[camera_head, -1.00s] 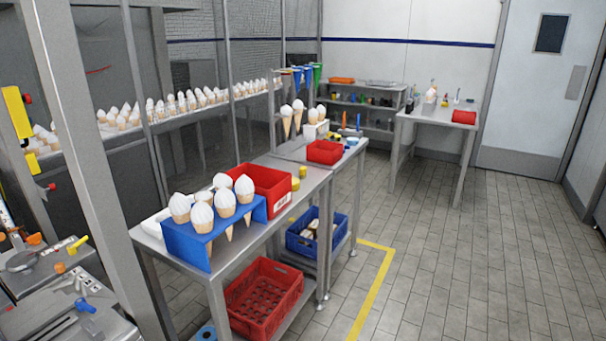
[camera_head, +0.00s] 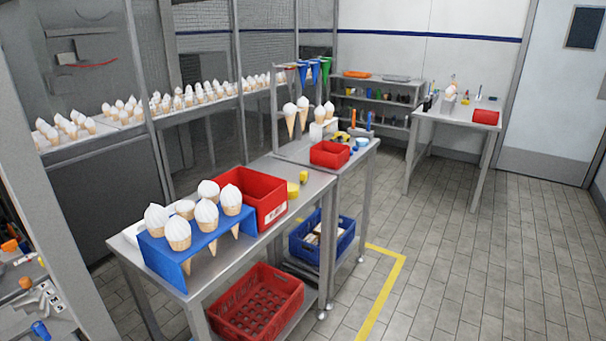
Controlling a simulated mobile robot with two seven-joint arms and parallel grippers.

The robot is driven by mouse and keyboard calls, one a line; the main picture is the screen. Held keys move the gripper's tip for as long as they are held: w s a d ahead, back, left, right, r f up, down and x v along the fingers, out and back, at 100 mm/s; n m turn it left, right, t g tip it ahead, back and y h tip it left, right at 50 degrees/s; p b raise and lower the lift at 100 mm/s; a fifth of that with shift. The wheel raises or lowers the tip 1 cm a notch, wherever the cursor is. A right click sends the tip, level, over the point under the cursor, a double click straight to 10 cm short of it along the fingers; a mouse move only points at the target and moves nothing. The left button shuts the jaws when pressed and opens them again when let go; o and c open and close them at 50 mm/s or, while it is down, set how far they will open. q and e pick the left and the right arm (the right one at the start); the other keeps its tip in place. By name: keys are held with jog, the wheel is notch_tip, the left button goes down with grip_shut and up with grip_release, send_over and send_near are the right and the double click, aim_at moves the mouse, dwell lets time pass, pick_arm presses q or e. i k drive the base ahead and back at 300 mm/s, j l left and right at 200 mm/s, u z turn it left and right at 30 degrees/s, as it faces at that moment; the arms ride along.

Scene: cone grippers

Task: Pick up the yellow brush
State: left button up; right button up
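I cannot clearly make out a yellow brush. Small yellow items (camera_head: 293,190) lie on the near steel table, right of a red bin; one more (camera_head: 304,176) is just behind. Another yellow item (camera_head: 341,136) lies on the farther steel table, behind a small red bin; its shape is too small to tell. Neither of my grippers is in view.
The near table (camera_head: 215,268) holds a blue cone rack (camera_head: 182,262) and a red bin (camera_head: 252,195). Crates, red (camera_head: 255,300) and blue (camera_head: 322,240), sit on lower shelves. A side table (camera_head: 455,113) stands at the back right. The tiled floor (camera_head: 450,250) at right is clear.

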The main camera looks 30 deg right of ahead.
aim_at(304, 175)
jog(key=i+l+u, duration=0.15)
jog(key=l, duration=0.55)
jog(key=i+l+u, duration=0.1)
jog(key=l, duration=0.55)
jog(key=i+l+u, duration=0.15)
jog(key=l, duration=0.6)
jog(key=i+l+u, duration=0.15)
jog(key=l, duration=0.55)
